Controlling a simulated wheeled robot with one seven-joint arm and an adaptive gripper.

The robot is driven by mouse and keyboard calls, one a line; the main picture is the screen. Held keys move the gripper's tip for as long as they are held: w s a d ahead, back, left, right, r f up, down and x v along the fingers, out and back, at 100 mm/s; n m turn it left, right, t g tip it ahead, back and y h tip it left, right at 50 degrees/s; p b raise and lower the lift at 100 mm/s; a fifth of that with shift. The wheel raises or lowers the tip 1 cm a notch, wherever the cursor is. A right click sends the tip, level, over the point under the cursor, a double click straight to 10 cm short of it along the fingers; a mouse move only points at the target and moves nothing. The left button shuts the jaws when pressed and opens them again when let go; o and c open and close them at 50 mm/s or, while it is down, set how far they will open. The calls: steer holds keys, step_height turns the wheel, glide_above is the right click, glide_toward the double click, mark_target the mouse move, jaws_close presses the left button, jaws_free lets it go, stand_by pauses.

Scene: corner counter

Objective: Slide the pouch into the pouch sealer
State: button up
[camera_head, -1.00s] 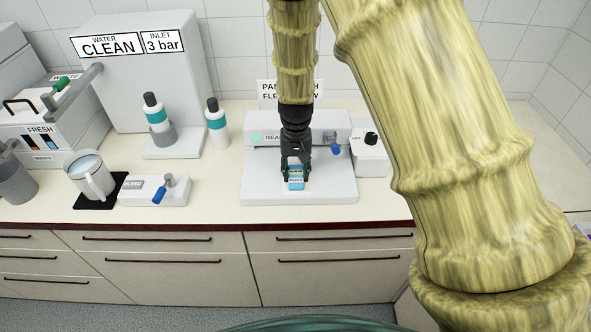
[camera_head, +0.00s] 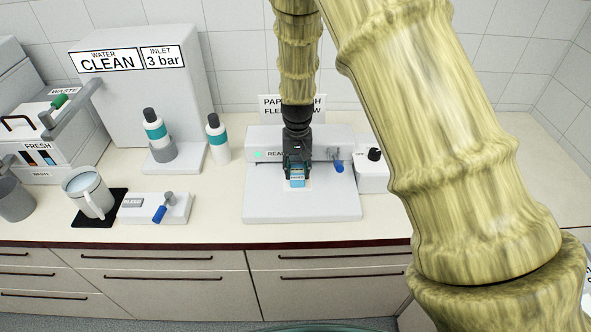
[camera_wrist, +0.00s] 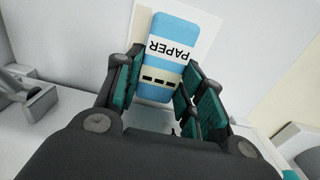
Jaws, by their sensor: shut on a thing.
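The pouch (camera_head: 297,181) is small, blue and white; in the wrist view the pouch (camera_wrist: 166,58) reads "PAPER" and lies on a pale sheet or plate. My gripper (camera_head: 297,172) is shut on the pouch, and its dark fingers with teal pads stand at either side of it in the wrist view (camera_wrist: 160,90). The pouch sealer (camera_head: 262,204) is a light grey machine with a flat front base and a raised rear housing with a green light. The pouch is over the front base, close before the housing. My gripper hides where the pouch meets the slot.
A blue-handled lever (camera_head: 338,164) sits on the sealer's right front. A box with a black knob (camera_head: 373,156) stands to its right. A white bottle (camera_head: 217,138), a small block with a blue lever (camera_head: 156,208) and a mug (camera_head: 90,192) stand to the left. The counter before the sealer is clear.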

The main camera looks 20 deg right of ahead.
mark_target(297, 170)
steer(key=shift+w+d, duration=0.1)
steer(key=shift+w, duration=0.1)
steer(key=o, duration=1.1)
step_height(297, 170, up, 12)
steer(key=shift+r, duration=0.1)
stand_by(0.5)
